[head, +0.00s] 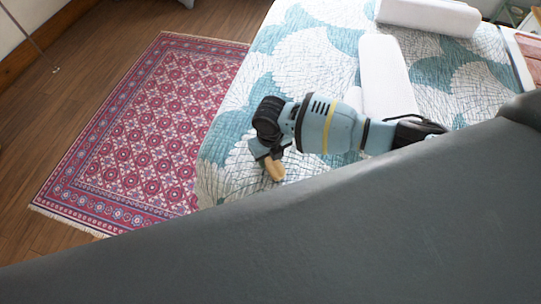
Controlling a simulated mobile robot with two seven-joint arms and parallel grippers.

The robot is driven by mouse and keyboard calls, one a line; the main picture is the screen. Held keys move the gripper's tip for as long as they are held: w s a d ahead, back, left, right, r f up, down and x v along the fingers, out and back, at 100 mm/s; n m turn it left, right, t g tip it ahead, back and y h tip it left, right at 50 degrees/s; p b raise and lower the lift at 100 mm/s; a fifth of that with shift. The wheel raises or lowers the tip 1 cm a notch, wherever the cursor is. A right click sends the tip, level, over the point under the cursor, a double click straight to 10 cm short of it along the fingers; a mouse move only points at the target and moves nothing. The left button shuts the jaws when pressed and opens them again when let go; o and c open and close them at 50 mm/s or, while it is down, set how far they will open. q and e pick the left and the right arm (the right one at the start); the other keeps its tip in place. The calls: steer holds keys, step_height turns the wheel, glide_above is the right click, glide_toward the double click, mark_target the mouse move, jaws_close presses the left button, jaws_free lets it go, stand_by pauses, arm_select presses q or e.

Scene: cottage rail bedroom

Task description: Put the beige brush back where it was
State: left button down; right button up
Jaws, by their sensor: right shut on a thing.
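The beige brush (274,170) shows at the tip of my right gripper (269,158), above or on the near left corner of the bed. The gripper is shut on it, and the jaws hide part of it. I cannot tell whether the brush touches the quilt. My right arm comes in from the right across the bed. My left gripper is not in view.
The bed's teal and white quilt (300,38) carries a white bolster (385,75) and another white roll (430,15). A red patterned rug (140,130) lies on the wooden floor left of the bed. A pink item (530,55) sits at the far right.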

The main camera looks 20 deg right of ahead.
mark_target(270, 159)
steer(key=shift+f, duration=0.1)
steer(key=o, duration=0.6)
steer(key=shift+f, duration=0.1)
steer(key=o, duration=0.4)
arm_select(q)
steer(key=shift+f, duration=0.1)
arm_select(e)
steer(key=shift+r, duration=0.65)
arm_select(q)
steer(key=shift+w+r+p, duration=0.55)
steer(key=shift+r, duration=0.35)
arm_select(e)
step_height(270, 159, up, 11)
steer(key=shift+r, duration=0.1)
